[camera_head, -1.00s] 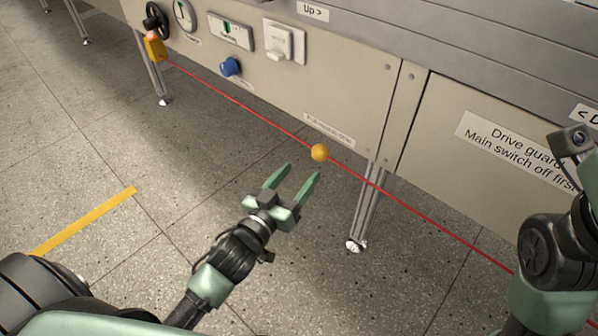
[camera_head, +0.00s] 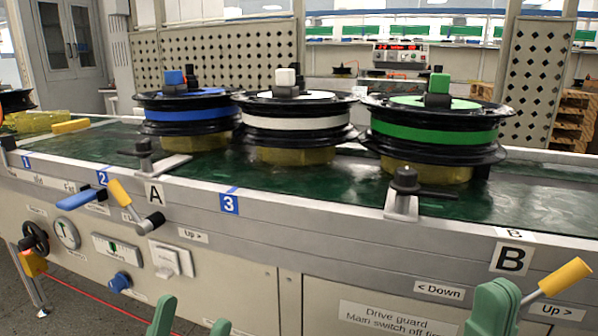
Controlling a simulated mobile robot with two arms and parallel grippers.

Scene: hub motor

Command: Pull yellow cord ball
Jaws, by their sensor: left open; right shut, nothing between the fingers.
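The yellow cord ball is out of view now. A stretch of its red cord (camera_head: 92,298) runs down to the right from the orange-yellow switch box (camera_head: 33,264) at the lower left. My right gripper (camera_head: 492,306) is at the bottom right, shut and empty, in front of the machine panel and beside a yellow-handled lever (camera_head: 563,278).
Reels with blue (camera_head: 190,115), white (camera_head: 298,123) and green (camera_head: 433,133) bands stand on the green bench top (camera_head: 300,185). Blue (camera_head: 80,199) and yellow (camera_head: 120,192) lever handles stick out at the front edge. A black handwheel (camera_head: 34,238) and blue knob (camera_head: 119,282) are on the panel.

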